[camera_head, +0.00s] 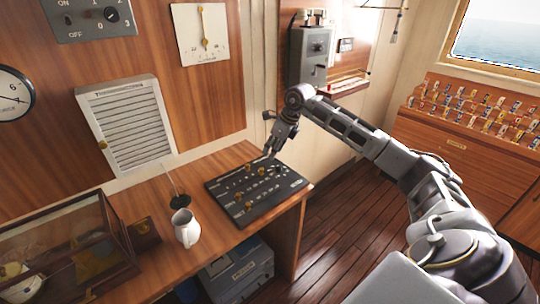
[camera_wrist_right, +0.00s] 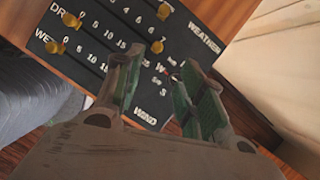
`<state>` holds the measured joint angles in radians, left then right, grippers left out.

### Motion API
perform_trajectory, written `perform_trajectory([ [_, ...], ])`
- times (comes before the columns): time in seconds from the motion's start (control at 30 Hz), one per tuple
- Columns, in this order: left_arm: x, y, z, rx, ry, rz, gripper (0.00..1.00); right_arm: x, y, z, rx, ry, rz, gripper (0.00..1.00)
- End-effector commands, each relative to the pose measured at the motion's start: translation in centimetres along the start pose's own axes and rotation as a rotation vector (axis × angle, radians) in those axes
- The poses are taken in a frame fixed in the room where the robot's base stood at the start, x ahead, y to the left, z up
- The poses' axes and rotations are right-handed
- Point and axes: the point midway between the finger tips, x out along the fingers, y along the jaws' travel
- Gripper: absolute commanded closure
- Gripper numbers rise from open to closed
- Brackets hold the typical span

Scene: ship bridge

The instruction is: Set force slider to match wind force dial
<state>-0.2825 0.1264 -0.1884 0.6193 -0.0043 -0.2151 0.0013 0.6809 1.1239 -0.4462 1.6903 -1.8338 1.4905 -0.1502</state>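A black weather board (camera_head: 262,205) with white lettering and several brass knobs lies on the wooden desk. The right wrist view shows the same board (camera_wrist_right: 105,22), with rows of numbers, the words WEATHER and WIND, and brass knobs such as one beside the numbers (camera_wrist_right: 157,46). My right gripper (camera_head: 271,150) points down over the board's far right part. In the right wrist view its green-padded fingers (camera_wrist_right: 160,85) are apart, over the compass letters near WIND; no knob shows held between them. A round dial (camera_head: 12,95) marked 6 is cut off at the left edge; its label is unreadable. My left gripper is out of view.
A white jug (camera_head: 186,228) and a dark pot with a thin stem (camera_head: 180,201) stand left of the board. A glass case (camera_head: 62,240) fills the desk's left end. A square gauge (camera_head: 203,35) and a louvred panel (camera_head: 125,125) hang on the wall. Open floor lies right of the desk.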

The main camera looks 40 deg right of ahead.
Motion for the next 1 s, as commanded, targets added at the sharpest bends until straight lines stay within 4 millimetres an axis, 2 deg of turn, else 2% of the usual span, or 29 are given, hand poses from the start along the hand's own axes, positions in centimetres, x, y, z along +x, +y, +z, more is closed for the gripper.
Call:
perform_trajectory([
  [0.23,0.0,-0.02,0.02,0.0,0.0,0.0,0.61,-1.41,-0.05,0.02,0.0,-0.001,-0.001,0.61],
  [1.0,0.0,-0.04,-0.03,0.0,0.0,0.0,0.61,-1.44,-0.04,0.0,0.0,0.0,-0.001,0.61],
])
